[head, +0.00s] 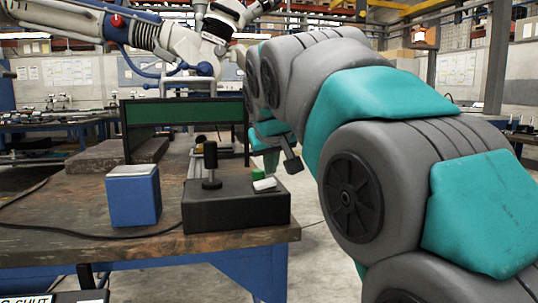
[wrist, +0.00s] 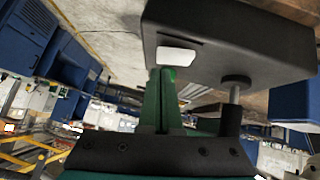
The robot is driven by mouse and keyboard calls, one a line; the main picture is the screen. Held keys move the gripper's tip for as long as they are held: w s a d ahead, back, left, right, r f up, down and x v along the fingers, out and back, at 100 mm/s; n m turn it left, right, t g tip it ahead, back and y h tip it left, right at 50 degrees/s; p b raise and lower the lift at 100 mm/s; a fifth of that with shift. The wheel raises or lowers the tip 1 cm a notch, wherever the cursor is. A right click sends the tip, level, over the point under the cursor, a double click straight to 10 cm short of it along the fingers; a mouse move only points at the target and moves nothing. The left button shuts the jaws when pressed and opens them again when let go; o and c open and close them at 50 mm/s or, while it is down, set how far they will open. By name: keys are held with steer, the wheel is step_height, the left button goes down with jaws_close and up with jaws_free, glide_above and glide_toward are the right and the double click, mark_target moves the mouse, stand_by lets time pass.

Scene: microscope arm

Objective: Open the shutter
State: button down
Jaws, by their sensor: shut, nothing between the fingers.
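A black box (head: 237,210) stands at the front right of the bench. It carries an upright black knob on a post (head: 211,165) and a small white piece (head: 264,184). The frames do not make clear which part is the shutter. In the wrist view the box (wrist: 235,42) appears upside down, with the knob (wrist: 231,120) hanging right and the white piece (wrist: 177,56) at centre. My gripper (wrist: 168,74) is shut and empty, its green tips close to the white piece; contact cannot be told. In the head view my arm hides part of the gripper.
A blue box with a pale top (head: 133,196) stands left of the black box. A green panel on a dark frame (head: 182,111) stands behind. A dark cable (head: 110,236) crosses the bench (head: 60,215). A partly visible card (head: 50,298) at bottom left reads "SHUT".

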steer(key=shift+d+f, duration=0.1)
steer(key=shift+f, duration=0.4)
steer(key=shift+w+d+f+y, duration=0.1)
steer(key=shift+d+f+y, duration=0.15)
steer(key=shift+f+y, duration=0.15)
steer(key=shift+a, duration=0.15)
steer(key=shift+s+a+r, duration=0.15)
steer(key=shift+a, duration=0.2)
steer(key=shift+s+a+r, duration=0.1)
steer(key=shift+a, duration=0.25)
